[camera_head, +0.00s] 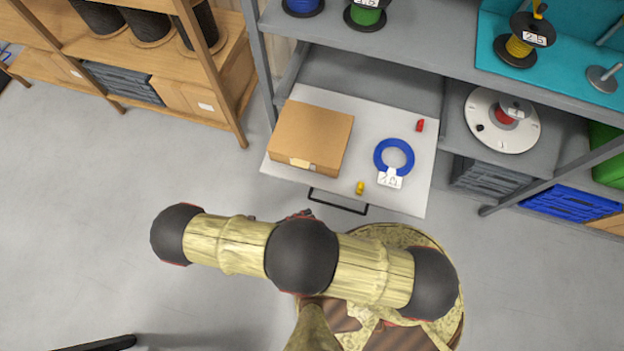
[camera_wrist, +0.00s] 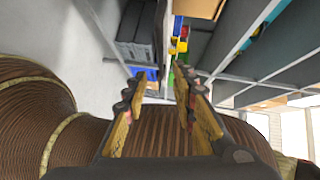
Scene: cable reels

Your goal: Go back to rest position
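My gripper (camera_wrist: 158,88) shows in the wrist view with its two fingers well apart and nothing between them. In the head view the gripper cannot be made out clearly behind my folded arm. My arm lies across the lower middle of the head view, over my base, in front of the pulled-out drawer (camera_head: 362,113) and apart from the shelves.
The open drawer holds a cardboard box (camera_head: 313,137), a blue cable ring (camera_head: 378,157) with a tag, and small red (camera_head: 420,125) and yellow (camera_head: 360,187) pieces. Reels stand on the grey shelf (camera_head: 420,38). A wooden shelf (camera_head: 212,75) is at left. Floor at left is clear.

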